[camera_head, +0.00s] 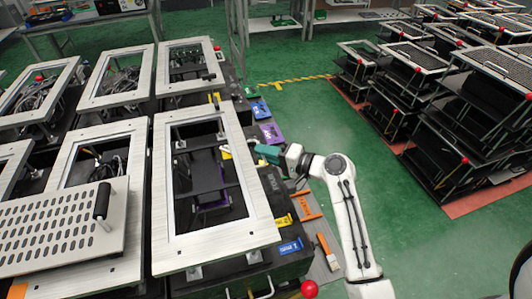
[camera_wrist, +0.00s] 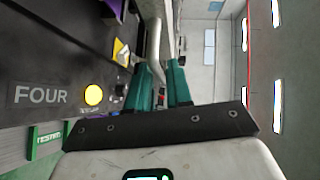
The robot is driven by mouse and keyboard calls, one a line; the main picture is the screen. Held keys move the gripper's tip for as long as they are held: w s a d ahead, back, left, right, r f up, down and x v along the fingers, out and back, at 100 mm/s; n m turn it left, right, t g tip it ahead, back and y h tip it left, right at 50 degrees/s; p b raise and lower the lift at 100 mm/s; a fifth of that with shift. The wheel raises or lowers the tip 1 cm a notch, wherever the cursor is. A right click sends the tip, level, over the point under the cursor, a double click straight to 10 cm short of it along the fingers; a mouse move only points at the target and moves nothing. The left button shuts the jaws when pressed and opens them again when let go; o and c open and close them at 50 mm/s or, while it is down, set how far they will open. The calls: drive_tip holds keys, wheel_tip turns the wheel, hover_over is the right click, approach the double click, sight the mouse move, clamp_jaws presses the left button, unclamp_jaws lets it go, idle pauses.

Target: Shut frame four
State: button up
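Frame four is a brushed-metal rectangular frame (camera_head: 257,215) in the head view. It stands raised on short supports above a dark fixture box. The label FOUR (camera_wrist: 42,94) shows on the box side in the wrist view, left of a lit yellow button (camera_wrist: 93,95). My gripper (camera_head: 268,154), with teal fingers, is beside the box's right side, near the frame's right edge. In the wrist view my gripper (camera_wrist: 161,85) has its fingers apart with a gap between them. A pale metal bar (camera_wrist: 154,42) shows just beyond the fingers; contact cannot be told.
Similar raised frames (camera_head: 118,76) stand close by on the left, one with a perforated plate (camera_head: 62,232). A red ball knob (camera_head: 309,289) is at the near front. Stacked dark fixtures (camera_head: 405,90) stand at right. Green floor (camera_head: 310,125) between is clear.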

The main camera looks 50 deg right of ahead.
clamp_jaws()
wheel_tip(320, 180, up, 2)
drive_tip(key=p, duration=0.2)
drive_tip(key=shift+n+g+p, duration=0.3)
drive_tip(key=shift+p, duration=0.05)
